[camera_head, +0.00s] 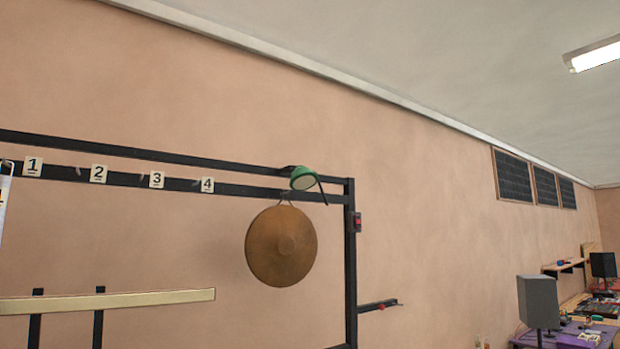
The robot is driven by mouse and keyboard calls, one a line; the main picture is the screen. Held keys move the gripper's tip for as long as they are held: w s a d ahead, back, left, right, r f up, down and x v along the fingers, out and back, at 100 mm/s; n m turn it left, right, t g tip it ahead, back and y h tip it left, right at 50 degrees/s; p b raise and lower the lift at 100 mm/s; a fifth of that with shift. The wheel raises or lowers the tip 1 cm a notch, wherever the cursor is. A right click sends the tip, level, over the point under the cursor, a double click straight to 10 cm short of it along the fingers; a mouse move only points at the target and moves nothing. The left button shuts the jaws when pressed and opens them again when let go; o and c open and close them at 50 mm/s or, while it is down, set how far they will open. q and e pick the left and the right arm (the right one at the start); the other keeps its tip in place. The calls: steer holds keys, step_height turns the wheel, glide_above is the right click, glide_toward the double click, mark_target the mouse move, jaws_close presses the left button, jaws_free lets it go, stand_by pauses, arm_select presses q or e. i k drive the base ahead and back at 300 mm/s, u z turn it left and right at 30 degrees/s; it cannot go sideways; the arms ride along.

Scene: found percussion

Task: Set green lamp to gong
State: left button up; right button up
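The green lamp (304,178) is mounted at the top right of a black frame. Its green shade is tilted, with the pale open side facing down and to the left, and a dark handle or arm slants down on its right. The round brown gong (281,246) hangs from the frame's lower top bar, just below and slightly left of the lamp. Neither of my grippers shows in this view.
The black frame (351,262) carries number cards 1 to 4, such as card 4 (207,185). A pale wooden bar (120,301) lies across the lower left. A short black arm (378,305) sticks out right of the frame. A grey speaker (538,301) stands by a purple table (570,338) far right.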

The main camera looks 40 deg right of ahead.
mark_target(302, 178)
steer(key=u, duration=0.05)
steer(key=k, duration=0.55)
steer(key=z, duration=0.85)
steer(key=i, duration=1.4)
steer(key=u, duration=0.65)
